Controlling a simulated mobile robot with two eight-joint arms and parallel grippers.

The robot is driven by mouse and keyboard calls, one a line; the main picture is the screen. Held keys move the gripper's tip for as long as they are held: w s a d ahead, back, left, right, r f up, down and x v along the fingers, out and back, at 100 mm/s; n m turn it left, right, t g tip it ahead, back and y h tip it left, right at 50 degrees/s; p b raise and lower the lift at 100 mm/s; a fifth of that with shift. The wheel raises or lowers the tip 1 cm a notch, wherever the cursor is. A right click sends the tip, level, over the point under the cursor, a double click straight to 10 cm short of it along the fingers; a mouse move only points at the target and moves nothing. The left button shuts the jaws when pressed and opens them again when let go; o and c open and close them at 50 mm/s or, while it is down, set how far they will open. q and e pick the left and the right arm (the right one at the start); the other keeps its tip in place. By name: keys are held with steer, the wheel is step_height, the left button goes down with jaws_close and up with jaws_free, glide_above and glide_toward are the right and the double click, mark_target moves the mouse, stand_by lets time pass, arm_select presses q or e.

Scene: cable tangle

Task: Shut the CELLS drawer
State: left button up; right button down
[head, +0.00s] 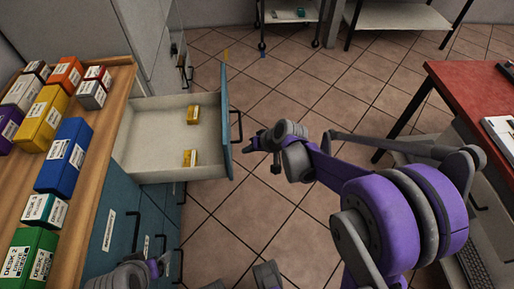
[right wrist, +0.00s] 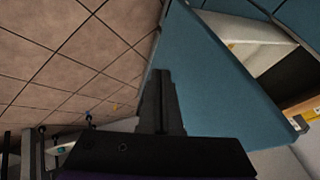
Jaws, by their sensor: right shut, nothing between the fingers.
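One drawer (head: 150,168) stands pulled out of the blue cabinet at the left, with two small yellow items (head: 192,136) inside. Its blue front (head: 225,110) with a dark handle (head: 239,126) faces right; I cannot read a CELLS label on it. My right gripper (head: 249,145) is shut and empty, just to the right of the front near the handle; I cannot tell whether it touches. In the right wrist view, the shut fingers (right wrist: 161,90) lie against the blue front (right wrist: 215,75) in the picture. My left gripper (head: 163,264) shows partly at the bottom left, its jaws unclear.
A wooden top (head: 98,135) above the cabinet carries several coloured labelled boxes. More blue drawers with handles (head: 180,235) sit below, shut. A red-topped desk (head: 470,90) stands at the right. Tiled floor (head: 300,85) is open between them, with wheeled carts behind.

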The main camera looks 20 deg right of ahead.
steer(key=shift+w+a+r, duration=0.1)
steer(key=shift+w+a, duration=0.15)
steer(key=shift+a, duration=0.65)
steer(key=shift+w+a+r, duration=0.1)
steer(key=shift+w+a, duration=0.1)
steer(key=shift+a, duration=0.65)
steer(key=shift+a, duration=0.1)
steer(key=w+a, duration=0.3)
steer(key=a, duration=0.7)
steer(key=w+a, duration=0.3)
steer(key=a, duration=0.8)
steer(key=w+a, duration=0.3)
steer(key=a, duration=0.8)
steer(key=shift+w+a+p, duration=0.15)
steer(key=shift+a+p, duration=0.1)
steer(key=shift+p, duration=0.15)
steer(key=shift+a+r, duration=0.1)
